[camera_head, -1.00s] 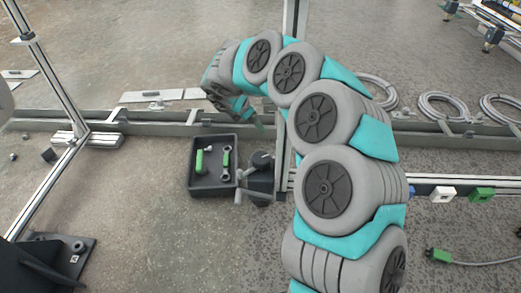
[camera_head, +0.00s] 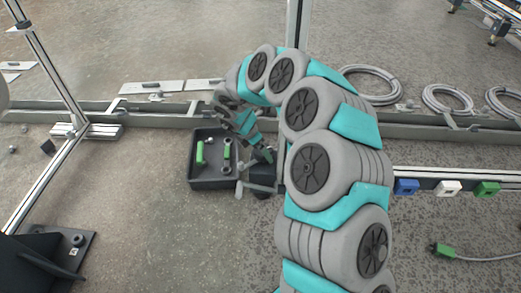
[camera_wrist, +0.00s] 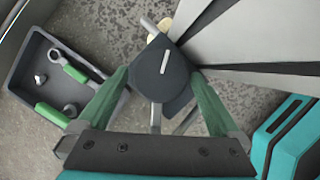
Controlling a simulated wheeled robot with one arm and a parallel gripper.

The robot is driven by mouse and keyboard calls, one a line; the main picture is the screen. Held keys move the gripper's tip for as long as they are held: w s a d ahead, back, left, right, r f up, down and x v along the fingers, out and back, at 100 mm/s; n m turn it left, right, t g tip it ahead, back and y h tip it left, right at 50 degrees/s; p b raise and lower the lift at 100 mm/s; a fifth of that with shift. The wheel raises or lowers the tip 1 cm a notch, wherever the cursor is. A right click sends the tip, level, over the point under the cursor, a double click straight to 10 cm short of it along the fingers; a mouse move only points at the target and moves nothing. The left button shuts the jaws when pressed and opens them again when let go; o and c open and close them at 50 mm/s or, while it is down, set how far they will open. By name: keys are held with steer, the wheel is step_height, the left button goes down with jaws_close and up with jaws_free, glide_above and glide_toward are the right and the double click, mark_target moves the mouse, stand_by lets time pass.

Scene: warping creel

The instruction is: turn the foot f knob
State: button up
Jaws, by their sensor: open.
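The knob, a dark cap with a white line across it (camera_wrist: 165,72), shows in the upper middle of the wrist view. A metal bar sticks out on its near side. My gripper (camera_wrist: 160,80) is open, with its two green fingers to the left and right of the knob. No clear contact shows. In the head view my gripper (camera_head: 265,154) is right over the knob's foot assembly beside the upright post, and my gripper and arm hide much of it. I cannot read a label on the knob.
A dark tray (camera_head: 213,184) with green-handled tools stands just left of the knob. A pale rail (camera_head: 440,176) with blue, white and green blocks runs to the right. Coiled cables (camera_head: 370,85) lie behind.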

steer(key=c, duration=1.2)
steer(key=shift+o, duration=0.2)
steer(key=shift+n, duration=0.3)
steer(key=n, duration=0.1)
steer(key=n+y+p, duration=0.1)
steer(key=n, duration=0.1)
steer(key=shift+s+d+t, duration=0.15)
steer(key=shift+s+t, duration=0.05)
steer(key=shift+t, duration=0.2)
steer(key=shift+d+n+t+y+p, duration=0.15)
steer(key=shift+n+y+p, duration=0.25)
steer(key=shift+n, duration=0.55)
steer(key=shift+a+n+t+y+p, duration=0.1)
steer(key=shift+n+t+y+p, duration=0.1)
steer(key=shift+n+p, duration=0.55)
steer(key=shift+n, duration=0.4)
